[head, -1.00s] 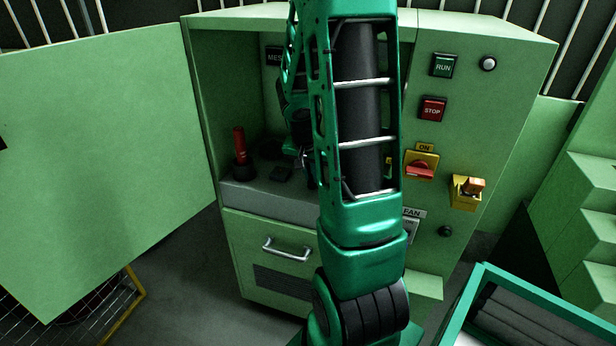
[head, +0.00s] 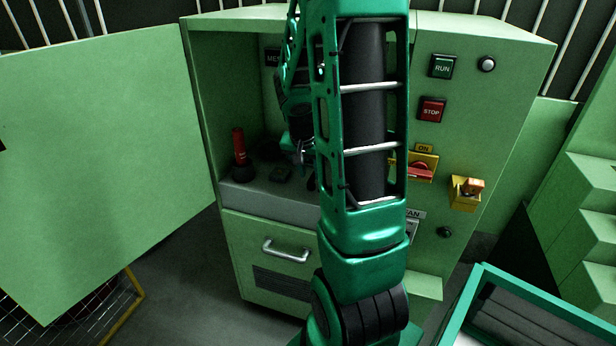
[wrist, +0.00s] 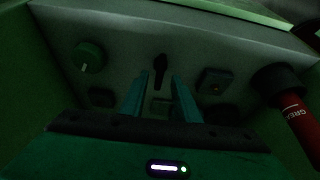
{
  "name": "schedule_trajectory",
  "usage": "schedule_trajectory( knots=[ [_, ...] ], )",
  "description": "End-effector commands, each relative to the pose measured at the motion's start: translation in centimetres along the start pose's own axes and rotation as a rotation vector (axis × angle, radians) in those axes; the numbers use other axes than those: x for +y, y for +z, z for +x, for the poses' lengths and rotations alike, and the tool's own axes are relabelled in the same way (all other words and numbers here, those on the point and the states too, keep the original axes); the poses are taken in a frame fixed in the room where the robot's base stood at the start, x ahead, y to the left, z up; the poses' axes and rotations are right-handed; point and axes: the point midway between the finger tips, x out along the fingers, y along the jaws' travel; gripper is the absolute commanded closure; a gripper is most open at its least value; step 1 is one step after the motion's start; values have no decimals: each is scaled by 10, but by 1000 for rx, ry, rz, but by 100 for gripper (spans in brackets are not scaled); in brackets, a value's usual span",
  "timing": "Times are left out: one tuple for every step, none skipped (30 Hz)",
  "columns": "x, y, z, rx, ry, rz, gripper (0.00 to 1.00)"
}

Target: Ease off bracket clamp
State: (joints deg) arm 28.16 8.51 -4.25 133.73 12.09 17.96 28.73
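In the wrist view, my gripper (wrist: 158,78) is open, its two fingers apart with nothing seen between them. Just beyond the fingertips, a small dark upright lever or clamp piece (wrist: 160,64) stands on the grey panel; I cannot tell if it is the bracket clamp. To the right, a red tube (wrist: 299,115) with a partly readable "GREA" label sits in a black round holder (wrist: 275,82). The red tube also shows in the head view (head: 239,146), upright inside the cabinet. There my arm hides most of my gripper.
A green knob (wrist: 90,56) and a square button (wrist: 214,80) flank the lever. The cabinet's side walls are close. The cabinet door (head: 100,150) hangs open at left. A yellow-and-red switch (head: 424,166) and a drawer handle (head: 286,250) stick out in front.

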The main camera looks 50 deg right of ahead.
Motion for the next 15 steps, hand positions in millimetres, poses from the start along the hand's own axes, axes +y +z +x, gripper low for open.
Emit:
schedule_trajectory(
  knots=[
    [-1,-1,-10,3,-3,0,71],
    [-1,-1,-15,4,-4,0,71],
    [-1,-1,-22,3,-3,0,71],
    [-1,-1,-28,4,-3,0,71],
    [0,0,-33,3,-3,0,71],
    [-1,-1,-40,4,-3,-1,71],
    [-1,0,-45,3,-2,-1,71],
    [0,0,-50,3,-3,-1,71],
    [0,0,-55,2,-2,-1,71],
    [0,0,-59,2,-2,0,71],
    [0,0,-64,3,-2,-1,71],
    [0,0,-68,2,-1,-1,71],
    [0,0,-71,1,0,-1,71],
    [0,0,-74,2,0,-1,71],
    [0,0,-77,2,0,-1,71]
  ],
)
